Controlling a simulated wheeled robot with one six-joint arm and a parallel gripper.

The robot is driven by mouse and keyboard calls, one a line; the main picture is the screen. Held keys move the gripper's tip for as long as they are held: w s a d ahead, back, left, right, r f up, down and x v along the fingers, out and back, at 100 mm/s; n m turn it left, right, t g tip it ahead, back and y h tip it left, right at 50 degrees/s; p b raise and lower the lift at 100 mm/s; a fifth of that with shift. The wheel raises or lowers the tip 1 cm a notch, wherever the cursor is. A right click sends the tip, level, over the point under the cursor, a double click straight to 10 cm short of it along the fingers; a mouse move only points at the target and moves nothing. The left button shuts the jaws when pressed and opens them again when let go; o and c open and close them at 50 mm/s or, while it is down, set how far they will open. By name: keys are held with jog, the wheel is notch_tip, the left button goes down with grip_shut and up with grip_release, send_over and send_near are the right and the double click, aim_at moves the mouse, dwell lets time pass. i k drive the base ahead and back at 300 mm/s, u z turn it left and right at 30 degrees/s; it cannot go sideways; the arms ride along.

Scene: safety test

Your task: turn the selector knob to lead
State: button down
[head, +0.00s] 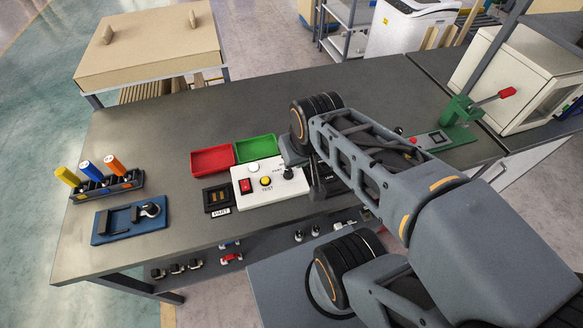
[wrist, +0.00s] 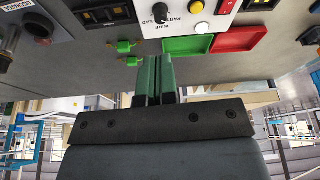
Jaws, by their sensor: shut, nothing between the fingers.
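The white tester panel (head: 277,190) stands on the grey bench, with a red switch, a yellow test button and a white lamp. Its black selector knob (head: 288,174) is at the panel's right side, close to my wrist. In the wrist view the knob (wrist: 160,13) shows at the top, with small labels including WIRE, PART and LEAD beside it. Which label it points to I cannot tell. My gripper (wrist: 156,60) has its green fingers together and empty, apart from the knob in the picture. In the head view my arm hides the fingertips.
A red tray (head: 212,160) and a green tray (head: 257,147) lie behind the panel. A small black socket block (head: 217,199) is left of it. A blue fixture (head: 130,220) and a rack of coloured-handled tools (head: 106,187) stand at left. The bench's back middle is clear.

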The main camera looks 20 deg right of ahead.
aim_at(288, 174)
jog(key=u, duration=0.05)
jog(key=k, duration=1)
jog(key=u, duration=1.2)
jog(key=i, duration=1.05)
jog(key=z, duration=1.6)
